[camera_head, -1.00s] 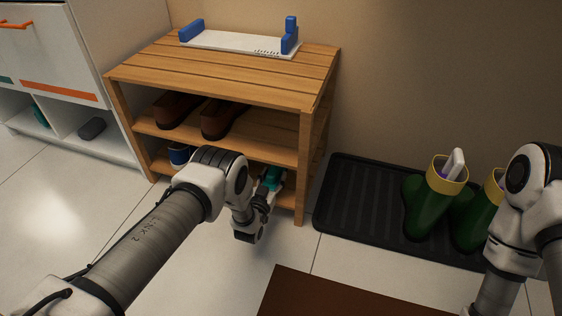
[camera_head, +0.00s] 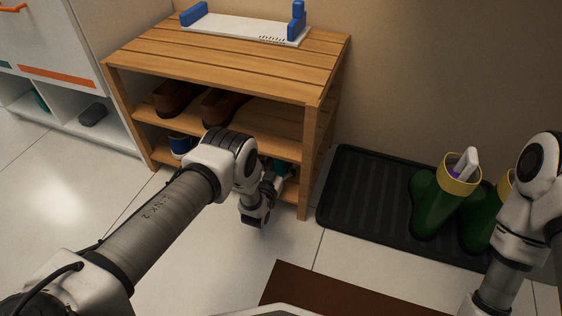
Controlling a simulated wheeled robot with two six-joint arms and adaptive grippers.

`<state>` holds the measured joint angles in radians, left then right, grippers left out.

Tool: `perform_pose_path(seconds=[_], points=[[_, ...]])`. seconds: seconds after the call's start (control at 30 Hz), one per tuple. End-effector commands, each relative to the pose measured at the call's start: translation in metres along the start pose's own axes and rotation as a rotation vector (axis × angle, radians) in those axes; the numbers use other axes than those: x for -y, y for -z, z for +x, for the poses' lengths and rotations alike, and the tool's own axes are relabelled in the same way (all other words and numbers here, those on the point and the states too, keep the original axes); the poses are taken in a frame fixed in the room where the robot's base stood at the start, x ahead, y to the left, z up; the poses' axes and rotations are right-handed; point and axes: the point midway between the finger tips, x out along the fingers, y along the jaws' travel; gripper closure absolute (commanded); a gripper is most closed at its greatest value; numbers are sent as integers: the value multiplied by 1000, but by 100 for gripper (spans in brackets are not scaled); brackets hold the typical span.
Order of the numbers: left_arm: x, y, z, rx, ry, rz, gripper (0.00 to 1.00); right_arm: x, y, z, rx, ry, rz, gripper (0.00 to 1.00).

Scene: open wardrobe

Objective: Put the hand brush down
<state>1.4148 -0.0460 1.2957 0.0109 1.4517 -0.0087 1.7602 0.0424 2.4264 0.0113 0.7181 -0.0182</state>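My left arm reaches to the shoe rack (camera_head: 230,70). Its gripper (camera_head: 277,178) is low at the right front of the rack, at the bottom shelf, mostly hidden by my wrist. A small teal thing (camera_head: 279,164) shows at the gripper. It may be part of the hand brush, but too little shows to tell, or to tell whether the fingers are shut on it. No other thing in view is clearly a hand brush. My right arm is at the right edge; its gripper is out of the picture.
Brown shoes (camera_head: 219,107) stand on the middle shelf and a blue shoe (camera_head: 181,146) on the bottom one. A white board with blue ends (camera_head: 245,28) lies on top. Green boots (camera_head: 431,205) stand on a black tray (camera_head: 352,205). A brown mat (camera_head: 330,290) lies in front.

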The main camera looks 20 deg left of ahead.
Motion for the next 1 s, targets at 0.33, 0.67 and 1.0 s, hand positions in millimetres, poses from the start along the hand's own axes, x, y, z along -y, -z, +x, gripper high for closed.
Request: perform_pose_path(seconds=[0.33, 0.67, 1.0], points=[[0, 10, -50, 6, 0, 0, 19, 0, -8, -43, 29, 4, 13, 60], [0, 6, -116, 1, 0, 0, 19, 1, -13, -72, 45, 6, 18, 60], [8, -8, -132, 174, 8, 3, 19, 1, -13, -71, 46, 6, 17, 60]])
